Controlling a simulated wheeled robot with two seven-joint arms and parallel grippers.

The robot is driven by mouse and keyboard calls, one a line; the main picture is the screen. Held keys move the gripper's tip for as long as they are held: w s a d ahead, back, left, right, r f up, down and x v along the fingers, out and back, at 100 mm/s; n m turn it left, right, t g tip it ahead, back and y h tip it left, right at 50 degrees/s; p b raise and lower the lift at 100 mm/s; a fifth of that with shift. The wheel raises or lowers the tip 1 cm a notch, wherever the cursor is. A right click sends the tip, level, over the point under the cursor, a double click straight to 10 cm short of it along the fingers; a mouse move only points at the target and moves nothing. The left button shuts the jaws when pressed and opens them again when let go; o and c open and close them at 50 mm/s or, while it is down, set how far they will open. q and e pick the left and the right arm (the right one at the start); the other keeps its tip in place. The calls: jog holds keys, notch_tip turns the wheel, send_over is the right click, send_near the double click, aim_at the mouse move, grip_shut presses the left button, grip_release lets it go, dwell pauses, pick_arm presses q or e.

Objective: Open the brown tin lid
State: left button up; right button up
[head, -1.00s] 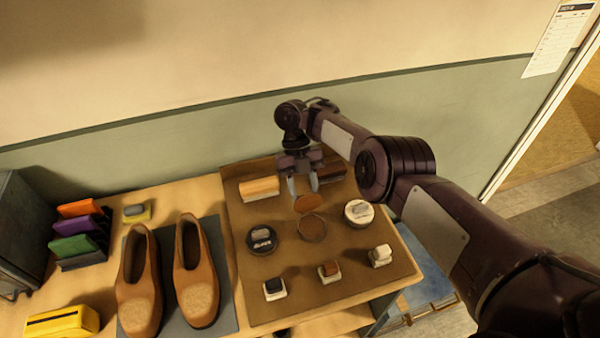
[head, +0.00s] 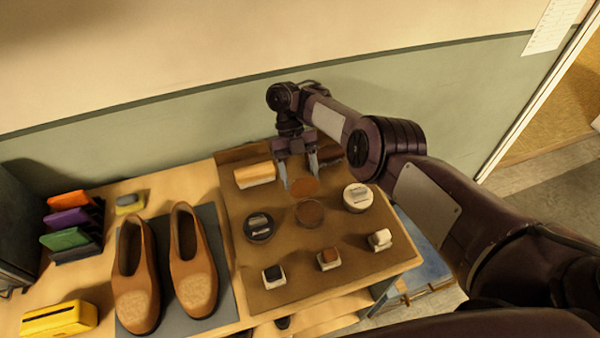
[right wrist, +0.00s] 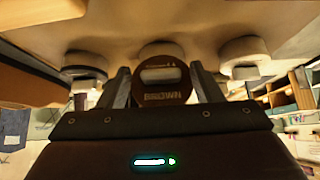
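The brown tin (head: 310,213) stands in the middle of the brown mat, its top uncovered with brown polish showing. Its brown lid (head: 304,187) is raised at the tin's far edge, tilted back. In the right wrist view the lid (right wrist: 163,97) shows its outer face, with the word BROWN and a pale grip block. My right gripper (head: 300,180) is just behind the lid, fingers apart. In the right wrist view the fingers stand on either side of the lid with gaps, not clamping it. My left gripper is out of view.
A black-lidded tin (head: 259,227) and a white-lidded tin (head: 357,197) flank the brown one. Small blocks (head: 329,259) line the front of the mat (head: 300,288). A brush (head: 255,175) lies at the back left. Shoes (head: 193,262) stand further left.

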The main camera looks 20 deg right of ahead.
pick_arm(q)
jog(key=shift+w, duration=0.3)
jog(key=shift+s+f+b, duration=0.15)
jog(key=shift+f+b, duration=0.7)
pick_arm(e)
jog(key=v, duration=0.7)
jog(key=shift+r, duration=0.2)
jog(key=shift+w, duration=0.15)
